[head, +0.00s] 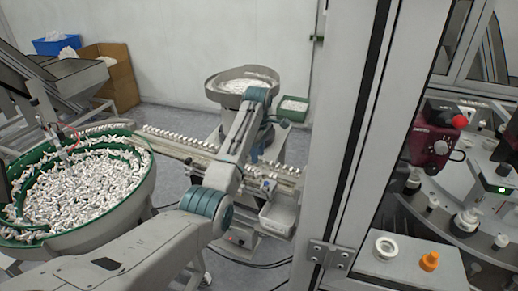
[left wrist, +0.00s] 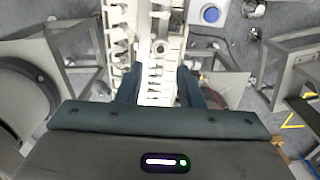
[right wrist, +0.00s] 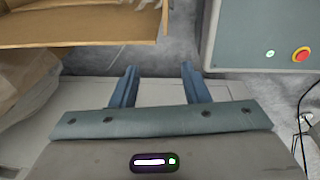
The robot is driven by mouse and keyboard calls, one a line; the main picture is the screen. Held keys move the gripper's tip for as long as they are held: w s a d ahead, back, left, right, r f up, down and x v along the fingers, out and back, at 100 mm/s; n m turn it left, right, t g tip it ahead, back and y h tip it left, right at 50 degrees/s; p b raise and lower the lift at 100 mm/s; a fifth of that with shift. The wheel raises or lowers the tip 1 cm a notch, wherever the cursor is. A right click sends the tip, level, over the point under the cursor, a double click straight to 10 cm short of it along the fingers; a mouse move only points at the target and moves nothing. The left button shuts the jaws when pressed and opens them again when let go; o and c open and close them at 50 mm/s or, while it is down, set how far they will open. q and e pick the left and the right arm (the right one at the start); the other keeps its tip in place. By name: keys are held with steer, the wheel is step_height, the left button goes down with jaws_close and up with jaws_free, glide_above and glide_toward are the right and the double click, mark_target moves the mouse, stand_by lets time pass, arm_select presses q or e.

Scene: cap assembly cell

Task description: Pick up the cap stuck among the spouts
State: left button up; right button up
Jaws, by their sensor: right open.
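A line of white spouts runs along the feeder track (head: 180,141) in the head view. In the left wrist view the track (left wrist: 153,75) passes between my left fingers, with white spouts (left wrist: 117,47) along its left side. A small round greyish piece (left wrist: 160,46) sits on the track beyond the fingertips; it may be the cap, but it is too small to be sure. My left gripper (left wrist: 159,72) is open and empty above the track. In the head view my left arm hides part of the track. My right gripper (right wrist: 159,70) is open and empty, away from the track.
A green-rimmed bowl (head: 142,192) full of white parts stands at left, and a smaller bowl feeder (head: 241,73) behind. A white tray (head: 278,218) is beside the track. A frame post (head: 335,130) stands right. The right wrist view shows a cardboard box (right wrist: 80,32) and control box (right wrist: 262,35).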

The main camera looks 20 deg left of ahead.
mark_target(258, 171)
arm_select(q)
steer(key=shift+f, duration=1.35)
step_height(258, 171, down, 2)
steer(key=shift+s+d+f, duration=0.1)
steer(key=shift+f, duration=0.95)
arm_select(e)
steer(key=shift+s+a+f, duration=0.1)
steer(key=shift+a, duration=0.2)
arm_select(q)
steer(key=shift+c, duration=0.4)
steer(key=c, duration=0.3)
steer(key=shift+r, duration=0.1)
arm_select(e)
steer(key=shift+a, duration=0.2)
